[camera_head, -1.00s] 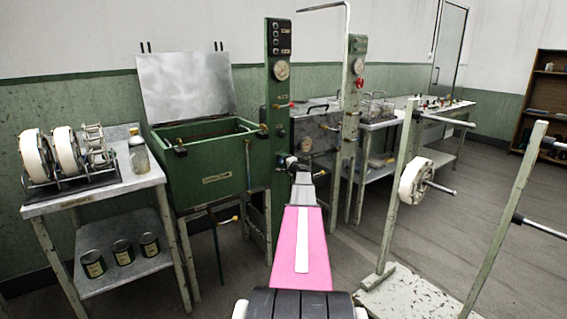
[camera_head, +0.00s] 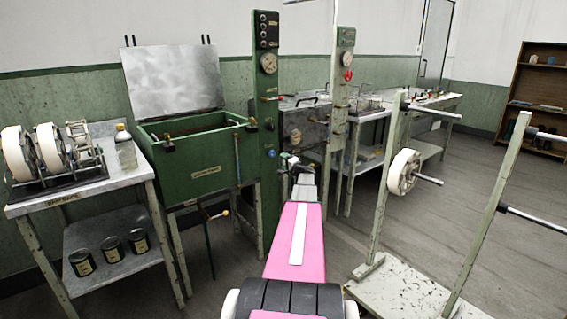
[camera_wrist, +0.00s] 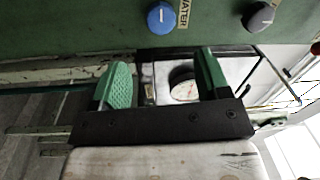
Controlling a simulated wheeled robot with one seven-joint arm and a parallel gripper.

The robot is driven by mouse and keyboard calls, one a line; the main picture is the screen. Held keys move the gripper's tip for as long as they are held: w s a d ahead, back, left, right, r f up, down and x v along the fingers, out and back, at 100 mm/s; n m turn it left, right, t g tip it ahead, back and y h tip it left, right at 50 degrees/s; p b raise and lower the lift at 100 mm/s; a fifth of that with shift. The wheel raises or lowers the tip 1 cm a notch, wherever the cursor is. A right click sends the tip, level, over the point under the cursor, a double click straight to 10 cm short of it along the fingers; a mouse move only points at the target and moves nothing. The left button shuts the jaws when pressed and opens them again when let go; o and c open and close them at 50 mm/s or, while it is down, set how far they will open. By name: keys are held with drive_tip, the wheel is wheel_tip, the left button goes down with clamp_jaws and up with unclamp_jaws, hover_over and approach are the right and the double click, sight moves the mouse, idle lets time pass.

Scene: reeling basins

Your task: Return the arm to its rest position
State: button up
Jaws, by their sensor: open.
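My arm extends forward from the bottom middle of the head view, with a pink link and a grey wrist. My gripper (camera_head: 290,161) is at its far end, small in that view, in front of the lower part of the green control post (camera_head: 266,100). In the wrist view my gripper (camera_wrist: 163,80) shows two green-padded fingers spread wide apart, with nothing held between them. A blue knob (camera_wrist: 162,17) beside a WATER label and a grey knob (camera_wrist: 258,17) on a green panel lie beyond the fingers. A round white-faced gauge (camera_wrist: 185,86) shows between the fingers, farther off.
A green basin (camera_head: 207,173) with a raised lid (camera_head: 172,80) stands left of my arm. A side table (camera_head: 62,208) with reels and a bottle (camera_head: 125,150) is farther left. A pale post (camera_head: 338,90) and a reel stand (camera_head: 388,180) are on the right. Open floor lies between.

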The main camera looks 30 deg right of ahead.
drive_tip(key=s+a+f+n+g+y, duration=0.2)
drive_tip(key=a+f+n+g, duration=0.1)
drive_tip(key=a, duration=1)
drive_tip(key=s+a+f+n+g+y, duration=0.2)
drive_tip(key=s+a+f+n+g, duration=0.15)
drive_tip(key=a, duration=0.85)
drive_tip(key=s+a+f+n+g+y, duration=0.1)
drive_tip(key=a+f+n+g+y, duration=0.2)
drive_tip(key=a, duration=1)
drive_tip(key=s+a+f+n+g+h, duration=0.2)
drive_tip(key=s+a+f+g+h, duration=0.1)
drive_tip(key=s+a, duration=0.6)
drive_tip(key=s+a+f+n+g+h, duration=0.2)
drive_tip(key=s+a+g+h, duration=0.3)
drive_tip(key=s+a, duration=0.4)
drive_tip(key=s+n+g, duration=0.1)
drive_tip(key=s, duration=0.5)
drive_tip(key=shift+s+f+h, duration=0.3)
drive_tip(key=shift+s+f, duration=0.1)
